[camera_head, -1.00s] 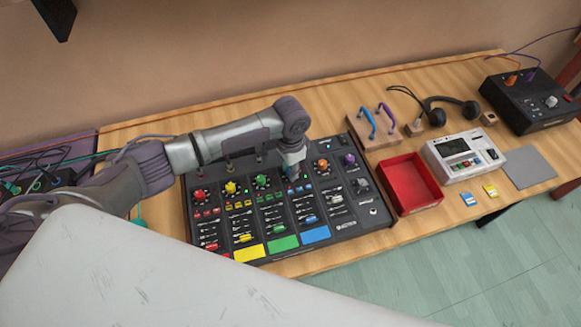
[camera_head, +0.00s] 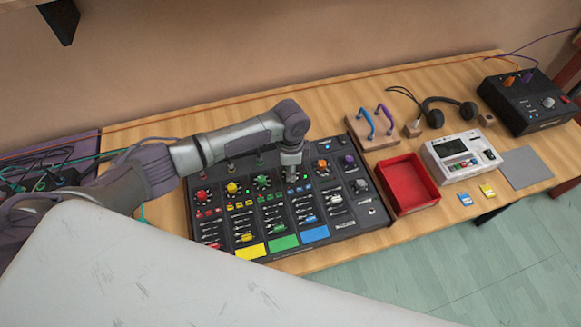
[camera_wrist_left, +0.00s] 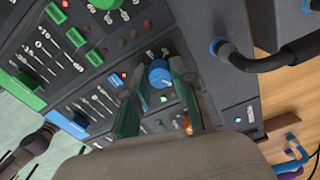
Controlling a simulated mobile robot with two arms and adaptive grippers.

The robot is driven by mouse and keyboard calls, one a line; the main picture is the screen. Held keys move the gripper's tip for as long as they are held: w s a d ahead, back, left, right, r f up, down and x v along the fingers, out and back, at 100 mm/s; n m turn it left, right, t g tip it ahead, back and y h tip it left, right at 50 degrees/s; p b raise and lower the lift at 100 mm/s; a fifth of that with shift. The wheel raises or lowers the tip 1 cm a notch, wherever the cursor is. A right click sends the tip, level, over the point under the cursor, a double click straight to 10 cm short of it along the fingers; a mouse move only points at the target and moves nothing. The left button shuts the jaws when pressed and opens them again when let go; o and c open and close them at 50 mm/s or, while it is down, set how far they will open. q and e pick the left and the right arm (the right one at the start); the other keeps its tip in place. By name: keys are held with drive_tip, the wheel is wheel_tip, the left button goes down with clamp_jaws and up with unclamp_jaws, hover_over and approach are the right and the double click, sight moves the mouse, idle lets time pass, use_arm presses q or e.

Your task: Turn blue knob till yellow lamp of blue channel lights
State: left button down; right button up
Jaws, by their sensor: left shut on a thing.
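The mixing console (camera_head: 376,214) lies on the table with coloured channel columns. My left gripper (camera_head: 291,176) points down at the blue channel, above its blue label (camera_head: 315,234). In the left wrist view the two fingers (camera_wrist_left: 158,88) sit on either side of the blue knob (camera_wrist_left: 160,73) and are shut on it. The blue knob is hidden by the gripper in the head view. I cannot make out a lit yellow lamp. My right gripper is not in view.
A red tray (camera_head: 408,185) and a white device (camera_head: 464,157) stand right of the console. Headphones (camera_head: 436,113) and a wooden block with blue and purple handles (camera_head: 381,139) lie behind. A dark box (camera_head: 528,101) stands far right.

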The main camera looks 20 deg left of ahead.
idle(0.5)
use_arm(q)
drive_tip(key=c, duration=0.9)
unclamp_jaws()
drive_tip(key=shift+c, duration=0.2)
drive_tip(key=shift+r, duration=0.1)
wheel_tip(320, 180, up, 12)
